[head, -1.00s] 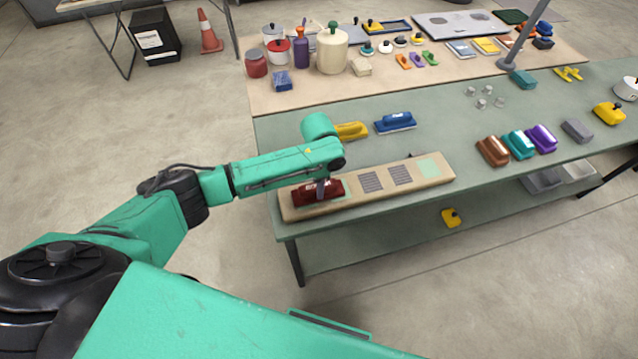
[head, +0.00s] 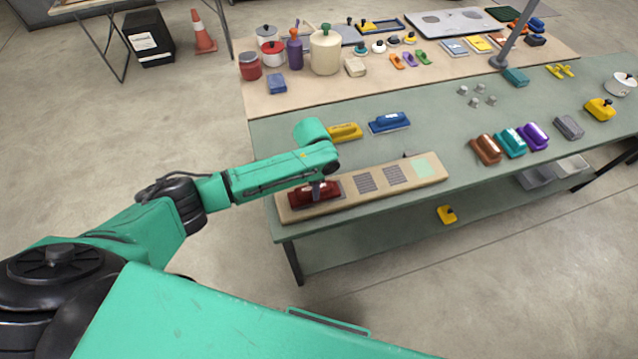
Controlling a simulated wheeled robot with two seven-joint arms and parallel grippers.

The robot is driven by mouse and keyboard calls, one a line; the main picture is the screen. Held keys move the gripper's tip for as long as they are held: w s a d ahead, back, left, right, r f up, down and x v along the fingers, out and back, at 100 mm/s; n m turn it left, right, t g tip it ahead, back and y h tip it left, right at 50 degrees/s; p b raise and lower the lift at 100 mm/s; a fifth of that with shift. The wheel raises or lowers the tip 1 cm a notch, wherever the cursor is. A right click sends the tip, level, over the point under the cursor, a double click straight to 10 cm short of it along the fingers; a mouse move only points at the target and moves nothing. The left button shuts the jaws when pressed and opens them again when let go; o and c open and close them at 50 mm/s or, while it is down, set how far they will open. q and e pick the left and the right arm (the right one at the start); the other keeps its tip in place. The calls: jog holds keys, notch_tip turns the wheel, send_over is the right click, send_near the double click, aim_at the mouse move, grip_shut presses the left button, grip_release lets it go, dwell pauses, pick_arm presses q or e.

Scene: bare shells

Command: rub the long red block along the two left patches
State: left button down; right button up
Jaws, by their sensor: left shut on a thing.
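The long red block (head: 303,198) is dark red and lies on the left end of a tan board (head: 350,196). My left gripper (head: 315,190) is shut on the block from above. The block covers most of the leftmost patch, and only a narrow edge of that patch shows around it. A pale green patch (head: 426,167) is at the right end. The block's underside is hidden. My right gripper is out of view.
The board lies along the front edge of a green table (head: 420,135). Behind it are a yellow block (head: 346,131) and a blue block (head: 390,123). Brown (head: 486,149), teal (head: 511,142) and purple (head: 534,136) blocks stand to the right.

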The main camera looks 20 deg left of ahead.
pick_arm(q)
jog(key=shift+d+b, duration=0.25)
jog(key=shift+b, duration=0.05)
jog(key=shift+w+d+b, duration=0.3)
jog(key=shift+w+d, duration=0.35)
jog(key=shift+d, duration=0.25)
jog(key=shift+s+a+r+p, duration=0.1)
jog(key=shift+s+a+p, duration=0.25)
jog(key=shift+a+p, duration=0.25)
jog(key=shift+s+a, duration=0.45)
jog(key=shift+a, duration=0.25)
jog(key=shift+w+d+b, duration=0.35)
jog(key=shift+w+d, duration=0.05)
jog(key=shift+d, duration=0.25)
jog(key=shift+w+d+b, duration=0.3)
jog(key=shift+w+d, duration=0.1)
jog(key=shift+d, duration=0.2)
jog(key=shift+s+a+p, duration=0.25)
jog(key=shift+a+p, duration=0.2)
jog(key=shift+p, duration=0.15)
jog(key=shift+s+a+f, duration=0.2)
jog(key=shift+s+a, duration=0.35)
jog(key=shift+a, duration=0.25)
jog(key=shift+w+d+r, duration=0.1)
jog(key=shift+w+d, duration=0.2)
jog(key=shift+d, duration=0.3)
